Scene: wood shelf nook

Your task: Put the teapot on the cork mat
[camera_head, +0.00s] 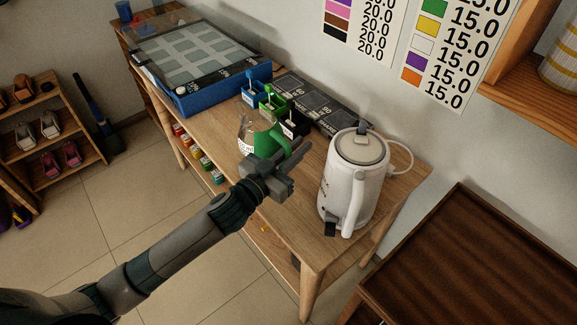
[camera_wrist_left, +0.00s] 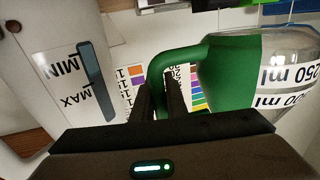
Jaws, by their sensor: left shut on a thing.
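A clear vessel with a green side and green handle (camera_head: 268,141), likely the teapot, is partly hidden behind my left gripper (camera_head: 277,163) in the head view. In the left wrist view the teapot (camera_wrist_left: 232,83) shows volume marks, and its green handle passes at the two dark fingers (camera_wrist_left: 161,95). My left gripper is shut on that handle. I cannot tell whether the teapot's base touches the wooden table (camera_head: 310,247). I cannot make out a cork mat in either view. My right gripper is not in view.
A white electric kettle (camera_head: 350,185) stands close right of my left gripper; it also shows in the left wrist view (camera_wrist_left: 55,75). Small blue, green and black holders (camera_head: 270,103) stand behind the teapot. A blue-framed panel (camera_head: 200,60) fills the table's far left.

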